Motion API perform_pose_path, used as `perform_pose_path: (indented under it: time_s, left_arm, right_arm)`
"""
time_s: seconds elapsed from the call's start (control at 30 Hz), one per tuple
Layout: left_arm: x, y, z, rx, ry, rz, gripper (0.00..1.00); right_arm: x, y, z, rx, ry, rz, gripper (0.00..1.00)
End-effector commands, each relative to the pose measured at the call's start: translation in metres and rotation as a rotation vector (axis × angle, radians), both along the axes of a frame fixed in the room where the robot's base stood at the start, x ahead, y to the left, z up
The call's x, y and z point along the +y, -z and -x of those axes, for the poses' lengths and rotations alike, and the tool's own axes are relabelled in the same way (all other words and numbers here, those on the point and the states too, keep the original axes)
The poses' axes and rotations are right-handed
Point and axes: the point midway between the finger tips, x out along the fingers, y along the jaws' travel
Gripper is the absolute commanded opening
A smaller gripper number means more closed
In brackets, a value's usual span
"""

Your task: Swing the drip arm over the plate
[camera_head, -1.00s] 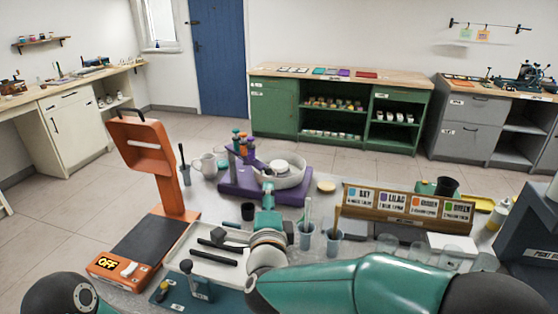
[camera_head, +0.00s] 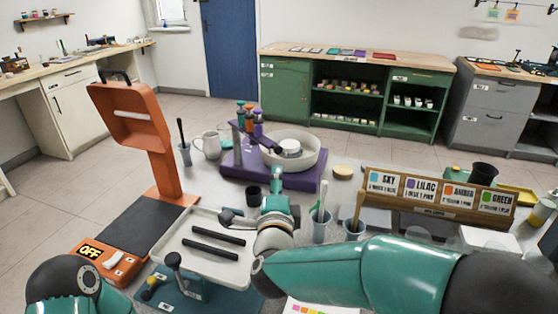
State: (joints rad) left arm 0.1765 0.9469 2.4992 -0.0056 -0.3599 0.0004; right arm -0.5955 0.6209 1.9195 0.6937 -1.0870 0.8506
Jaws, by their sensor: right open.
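The purple drip stand (camera_head: 232,172) is on the grey table, with several coloured bottles on its left side. The drip arm (camera_head: 268,144) is purple and reaches right from the bottles toward the basin; I cannot tell whether its tip is over the plate. The round white plate (camera_head: 290,149) is inside a wide white basin (camera_head: 312,162) on the stand. My right gripper (camera_head: 278,178) is open in front of the stand, pointing away from me, with no object visible in it. I cannot tell whether it touches the stand. My left gripper is not in view.
An orange frame (camera_head: 164,150) stands at left. A white tray (camera_head: 230,270) with black bars lies in front. A small black cup (camera_head: 253,196) and blue cups (camera_head: 320,228) are close to my right gripper. A wooden card rack (camera_head: 440,198) stands at right.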

Motion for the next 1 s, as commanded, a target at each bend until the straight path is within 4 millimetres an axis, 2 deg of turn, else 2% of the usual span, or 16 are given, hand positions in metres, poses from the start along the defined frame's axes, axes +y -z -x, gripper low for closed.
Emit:
perform_pose_path:
  time_s: [0.03,0.1,0.27,0.37,0.8,1.0]
  left_arm:
    - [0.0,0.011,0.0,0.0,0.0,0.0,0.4]
    - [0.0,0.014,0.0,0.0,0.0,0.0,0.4]
    - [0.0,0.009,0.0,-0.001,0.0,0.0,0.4]
    - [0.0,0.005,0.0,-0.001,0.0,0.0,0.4]
    - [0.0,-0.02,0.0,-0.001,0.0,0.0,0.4]
    - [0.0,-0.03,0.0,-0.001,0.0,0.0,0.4]
  right_arm:
    - [-0.001,0.011,0.0,-0.001,0.002,0.0,0.51]
    - [-0.002,0.013,-0.001,-0.001,0.004,-0.001,0.51]
    - [-0.004,0.012,-0.011,-0.001,0.008,-0.001,0.51]
    - [-0.005,0.012,-0.025,0.001,0.009,-0.001,0.51]
    - [-0.006,0.011,-0.113,-0.001,0.008,-0.001,0.51]
    - [-0.006,0.011,-0.145,-0.001,0.007,-0.001,0.51]
